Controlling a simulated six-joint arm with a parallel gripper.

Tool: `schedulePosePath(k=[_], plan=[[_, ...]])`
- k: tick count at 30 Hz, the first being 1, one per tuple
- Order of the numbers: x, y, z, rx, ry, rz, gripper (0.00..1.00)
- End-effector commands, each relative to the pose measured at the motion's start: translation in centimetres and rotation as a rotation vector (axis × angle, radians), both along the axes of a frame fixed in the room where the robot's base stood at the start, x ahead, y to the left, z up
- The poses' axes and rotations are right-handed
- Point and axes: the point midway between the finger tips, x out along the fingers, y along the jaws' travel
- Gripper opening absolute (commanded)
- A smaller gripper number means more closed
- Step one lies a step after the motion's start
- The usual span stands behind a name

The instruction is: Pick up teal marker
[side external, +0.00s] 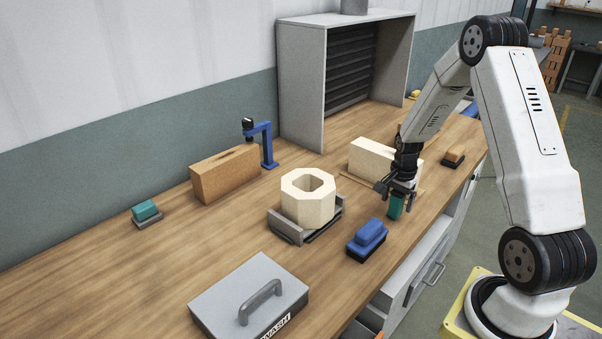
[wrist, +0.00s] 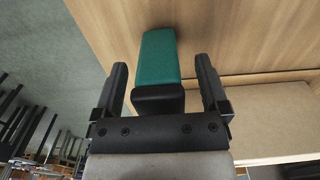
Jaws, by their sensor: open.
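The teal marker (side external: 396,206) is a short, blocky teal piece at the right front of the bench, just under my gripper (side external: 400,192). In the wrist view the teal marker (wrist: 159,58) has a black end and lies between the two fingers of my gripper (wrist: 162,82). The fingers are open, with a gap on each side of the marker. Whether the marker touches the bench is hard to tell.
A blue block (side external: 367,238) with a dark base sits just left of the marker. A cream octagonal block (side external: 307,197) stands in a grey holder behind it. A cream brick (side external: 372,158) stands behind my gripper. The bench edge is close on the right.

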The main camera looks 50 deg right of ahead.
Motion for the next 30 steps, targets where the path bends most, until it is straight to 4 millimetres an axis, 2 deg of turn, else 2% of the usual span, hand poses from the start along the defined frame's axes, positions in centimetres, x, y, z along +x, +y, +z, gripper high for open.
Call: schedulePosePath(k=[8, 9, 11, 15, 17, 18, 30], plan=[[0.0, 0.0, 0.03, 0.0, 0.0, 0.0, 0.94], [0.0, 0.0, 0.03, 0.0, 0.0, 0.0, 0.88], [0.0, 0.0, 0.03, 0.0, 0.0, 0.0, 0.69], [0.0, 0.0, 0.03, 0.0, 0.0, 0.0, 0.24], [0.0, 0.0, 0.03, 0.0, 0.0, 0.0, 0.05], [0.0, 0.0, 0.03, 0.0, 0.0, 0.0, 0.0], [0.03, -0.02, 0.4, 0.0, -0.001, 0.0, 0.0]])
